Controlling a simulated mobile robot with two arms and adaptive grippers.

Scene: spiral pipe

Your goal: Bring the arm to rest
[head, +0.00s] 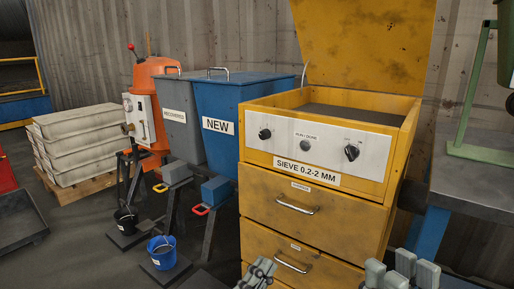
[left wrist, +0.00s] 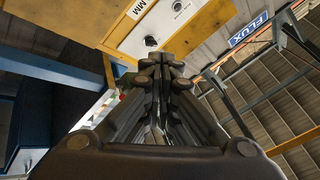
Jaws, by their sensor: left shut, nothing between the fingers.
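My left gripper (head: 258,273) is at the bottom edge of the head view, in front of the yellow sieve cabinet's lower drawer. In the left wrist view its dark fingers (left wrist: 160,78) are together with nothing between them. My right gripper (head: 401,270) is at the bottom right of the head view, with its grey fingertips apart and no object seen between them. The lower parts of both grippers are cut off by the frame edge.
The yellow sieve cabinet (head: 312,205) stands close ahead, lid up. A blue "NEW" bin (head: 222,145), grey bin (head: 182,128) and orange machine (head: 150,75) stand left. A blue bucket (head: 162,255) sits low. A grey table (head: 475,185) is at right.

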